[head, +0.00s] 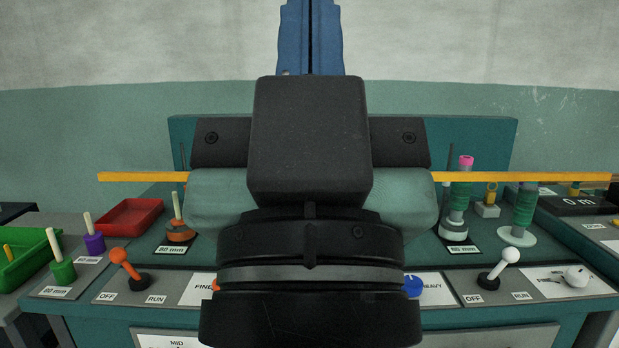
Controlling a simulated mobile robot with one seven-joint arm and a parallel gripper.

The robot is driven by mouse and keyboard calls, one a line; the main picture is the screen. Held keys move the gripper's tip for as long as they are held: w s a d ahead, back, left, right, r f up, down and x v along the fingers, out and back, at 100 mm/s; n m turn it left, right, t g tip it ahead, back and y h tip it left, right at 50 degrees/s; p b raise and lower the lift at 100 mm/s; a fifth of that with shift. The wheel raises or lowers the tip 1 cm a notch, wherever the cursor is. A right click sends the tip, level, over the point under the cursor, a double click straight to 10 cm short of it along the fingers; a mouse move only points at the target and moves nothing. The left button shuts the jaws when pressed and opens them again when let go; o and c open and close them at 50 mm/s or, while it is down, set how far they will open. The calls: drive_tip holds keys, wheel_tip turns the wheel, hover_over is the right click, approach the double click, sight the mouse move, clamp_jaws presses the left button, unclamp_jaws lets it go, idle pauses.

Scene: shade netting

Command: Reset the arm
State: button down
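My gripper (310,145) is in the middle of the head view, seen from behind. Its dark body and my black wrist fill the centre and block the bench behind. Its fingertips cannot be made out, so I cannot tell whether it is open or shut, or whether it holds anything. A blue upright piece with a dark slit (311,38) rises above it to the top edge; I cannot tell what it belongs to.
A yellow bar (140,177) runs across behind my gripper. The teal bench carries an orange-knobbed lever (124,262), a white-knobbed lever (504,262) and green spools (525,212). A red tray (129,218) and green tray (30,262) stand left.

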wheel_tip(320, 180, up, 30)
drive_tip(key=p, duration=2.7)
drive_tip(key=shift+f, duration=0.2)
drive_tip(key=shift+w, duration=0.1)
